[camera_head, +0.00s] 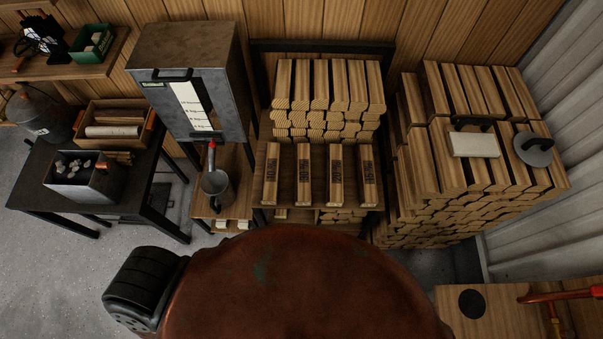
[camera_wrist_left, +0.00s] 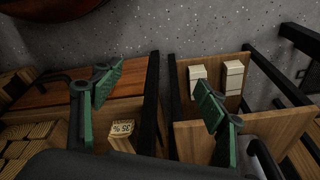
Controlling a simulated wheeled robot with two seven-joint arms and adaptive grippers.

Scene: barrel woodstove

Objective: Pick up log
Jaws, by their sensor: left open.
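Several single logs with dark printed marks stand in a spaced row on the wooden rack shelf (camera_head: 257,206); the leftmost log (camera_head: 272,175) and the rightmost log (camera_head: 368,178) bound the row. My left gripper (camera_wrist_left: 161,76) shows only in the left wrist view. It is open, with green-padded fingers wide apart and nothing between them. A log end printed "35%" (camera_wrist_left: 122,138) is in that view, low and close to the left finger, with a black upright post to its right. I cannot tell which log of the row it is. My right gripper is in neither view.
Behind the row is a log stack (camera_head: 325,85); a larger stack (camera_head: 450,190) stands at right with a white block (camera_head: 474,145) on top. A rusty barrel stove (camera_head: 300,285) fills the front. A grey metal cabinet (camera_head: 190,75) and dark table (camera_head: 150,180) stand at left.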

